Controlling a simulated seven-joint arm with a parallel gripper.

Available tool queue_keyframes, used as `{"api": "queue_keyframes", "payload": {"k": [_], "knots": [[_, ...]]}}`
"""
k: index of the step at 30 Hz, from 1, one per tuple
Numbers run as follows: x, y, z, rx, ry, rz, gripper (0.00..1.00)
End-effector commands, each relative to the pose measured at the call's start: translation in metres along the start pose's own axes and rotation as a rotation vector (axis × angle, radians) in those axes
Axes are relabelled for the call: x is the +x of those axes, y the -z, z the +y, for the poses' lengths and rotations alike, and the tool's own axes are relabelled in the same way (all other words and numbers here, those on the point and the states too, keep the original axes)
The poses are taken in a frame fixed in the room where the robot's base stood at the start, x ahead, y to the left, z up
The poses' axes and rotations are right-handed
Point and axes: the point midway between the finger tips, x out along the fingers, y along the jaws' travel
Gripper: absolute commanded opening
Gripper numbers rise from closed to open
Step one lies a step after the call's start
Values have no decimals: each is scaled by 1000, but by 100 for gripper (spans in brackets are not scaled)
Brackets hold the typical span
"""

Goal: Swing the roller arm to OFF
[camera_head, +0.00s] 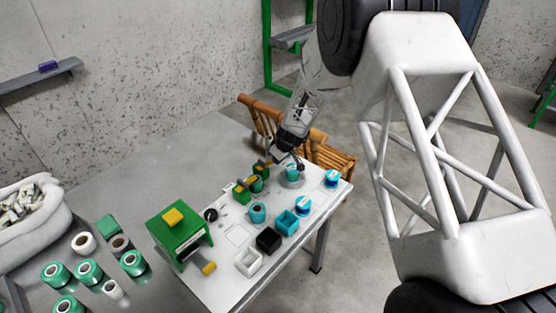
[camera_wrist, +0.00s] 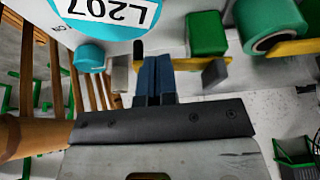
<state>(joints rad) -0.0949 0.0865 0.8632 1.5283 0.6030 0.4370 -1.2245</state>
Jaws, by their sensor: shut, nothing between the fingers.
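My gripper (camera_head: 299,164) is at the far right part of the white table top, with its fingers shut and empty. In the wrist view the blue-grey fingertips (camera_wrist: 155,78) are together, close to a grey part with a yellow bar (camera_wrist: 292,48). A green block (camera_wrist: 207,33) and a green roll (camera_wrist: 270,22) stand beside that bar. I cannot tell which is the roller arm; no OFF mark is readable.
A cyan-rimmed label reading L207 (camera_wrist: 103,12) is close to my gripper. Cyan pieces (camera_head: 287,222), a black tray (camera_head: 268,240) and a white tray (camera_head: 249,262) lie on the table. Green and white spools (camera_head: 88,271) stand at lower left. A wooden chair (camera_head: 334,161) is behind.

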Motion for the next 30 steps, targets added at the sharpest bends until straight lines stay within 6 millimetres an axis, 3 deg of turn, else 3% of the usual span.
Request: {"api": "queue_keyframes", "payload": {"k": [30], "knots": [[3, 6, 3, -10, 5, -1, 0]]}}
